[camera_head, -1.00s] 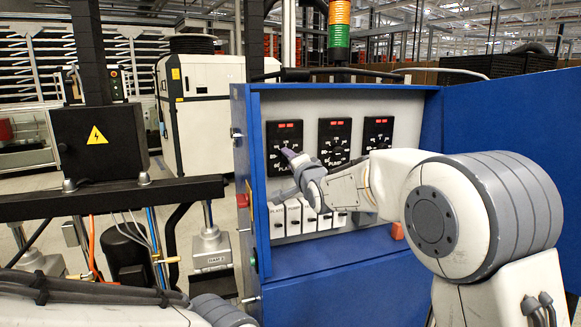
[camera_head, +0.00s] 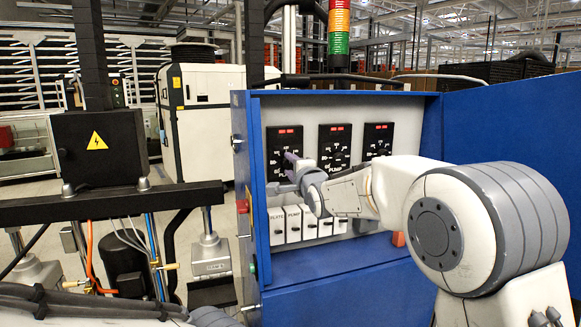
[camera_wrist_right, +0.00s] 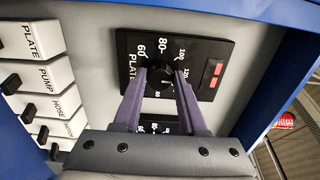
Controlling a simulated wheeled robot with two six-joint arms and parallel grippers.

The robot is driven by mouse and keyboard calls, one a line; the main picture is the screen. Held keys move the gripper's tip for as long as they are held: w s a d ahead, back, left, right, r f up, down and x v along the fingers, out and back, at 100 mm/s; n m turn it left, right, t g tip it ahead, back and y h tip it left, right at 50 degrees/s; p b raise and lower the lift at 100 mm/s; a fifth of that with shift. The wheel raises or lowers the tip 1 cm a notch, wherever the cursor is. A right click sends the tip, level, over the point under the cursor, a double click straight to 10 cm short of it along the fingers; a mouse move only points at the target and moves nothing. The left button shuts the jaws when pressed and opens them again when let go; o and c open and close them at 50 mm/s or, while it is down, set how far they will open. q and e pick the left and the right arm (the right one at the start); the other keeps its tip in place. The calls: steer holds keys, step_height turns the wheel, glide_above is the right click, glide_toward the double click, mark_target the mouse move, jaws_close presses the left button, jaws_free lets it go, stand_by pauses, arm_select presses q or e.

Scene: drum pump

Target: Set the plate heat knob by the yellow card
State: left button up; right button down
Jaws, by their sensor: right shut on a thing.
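The plate heat dial is a black square with white numbers (camera_head: 285,139), leftmost of three on the cabinet panel. It also shows in the right wrist view (camera_wrist_right: 137,40), with PLATE printed on it and two red display windows. My right gripper (camera_head: 289,171) reaches the dial from the right. In the wrist view its two purple fingers (camera_wrist_right: 160,80) are shut on the black plate heat knob (camera_wrist_right: 161,71). The fingers partly hide the knob, so its exact setting cannot be read. I see no yellow card. My left gripper is not in view.
A blue door (camera_head: 515,130) stands open on the right. More dials (camera_head: 334,146) sit right of the plate dial. White labelled switches (camera_wrist_right: 22,40), including PLATE and PUMP, lie below the dials. A black box with a yellow warning triangle (camera_head: 97,141) stands left.

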steer(key=shift+c, duration=2.3)
jaws_free()
steer(key=b+v, duration=0.3)
steer(key=v, duration=0.7)
steer(key=shift+s+d, duration=0.15)
steer(key=shift+s, duration=0.05)
